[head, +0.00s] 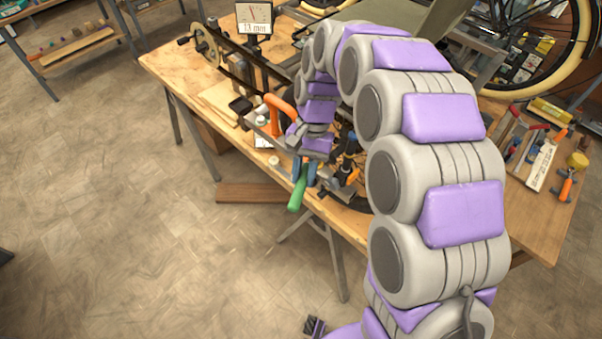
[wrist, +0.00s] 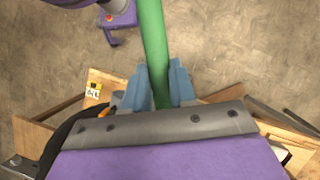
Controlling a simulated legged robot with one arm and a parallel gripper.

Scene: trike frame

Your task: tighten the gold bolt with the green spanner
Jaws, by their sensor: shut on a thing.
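My gripper (wrist: 161,88) is shut on the green spanner (wrist: 152,45), with one blue finger on each side of its handle in the wrist view. In the head view the green end of the spanner (head: 297,195) hangs down past the front edge of the workbench (head: 213,111), just below my gripper (head: 306,174). The spanner's far end is hidden in both views. I cannot make out the gold bolt in either view; my arm covers much of the bench middle.
An orange clamp-like handle (head: 281,108) stands close to my gripper. Hand tools lie at the bench's right (head: 541,165). A bicycle wheel (head: 545,85) is behind. The floor at left (head: 110,220) is clear.

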